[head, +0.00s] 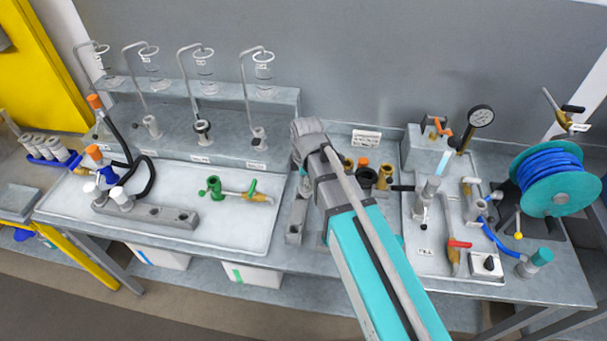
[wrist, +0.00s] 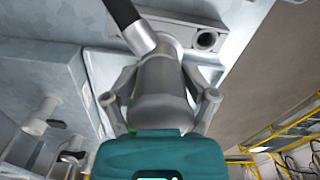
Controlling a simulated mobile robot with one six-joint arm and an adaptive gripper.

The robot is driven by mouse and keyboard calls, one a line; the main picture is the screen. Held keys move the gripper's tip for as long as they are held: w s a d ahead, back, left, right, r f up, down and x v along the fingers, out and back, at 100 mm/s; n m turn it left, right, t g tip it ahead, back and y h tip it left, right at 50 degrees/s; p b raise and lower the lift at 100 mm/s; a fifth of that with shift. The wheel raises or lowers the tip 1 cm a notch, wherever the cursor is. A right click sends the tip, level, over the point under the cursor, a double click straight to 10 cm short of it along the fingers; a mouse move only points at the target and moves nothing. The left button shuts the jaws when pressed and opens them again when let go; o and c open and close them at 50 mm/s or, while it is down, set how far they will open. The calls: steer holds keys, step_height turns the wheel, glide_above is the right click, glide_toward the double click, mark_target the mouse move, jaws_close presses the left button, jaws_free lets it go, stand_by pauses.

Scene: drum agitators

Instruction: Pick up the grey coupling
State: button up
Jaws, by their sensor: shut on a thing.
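Much of the coupling is hidden behind the gripper body.
A green valve (head: 213,187) lies on the left white tray (head: 262,222). Dark and brass fittings (head: 384,175) stand right of my arm. Glassware on bent rods (head: 264,70) stands along the rear shelf. A blue hose reel (head: 545,180) is at the right.

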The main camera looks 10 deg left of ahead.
steer(key=s+d+r+p, duration=0.3)
steer(key=s, duration=0.5)
steer(key=shift+d+r, duration=0.35)
steer(key=shift+r, duration=0.05)
steer(key=shift+r, duration=0.15)
steer(key=w+d, duration=0.5)
steer(key=d, duration=1.2)
steer(key=w+d, duration=0.5)
steer(key=d, duration=1.3)
steer(key=w+d, duration=0.6)
steer(key=d, duration=1.1)
steer(key=f+b, duration=0.4)
steer(key=shift+s+f+b, duration=0.3)
steer(key=shift+s+f, duration=0.1)
steer(key=shift+f+b, duration=0.95)
steer(key=shift+f, duration=0.05)
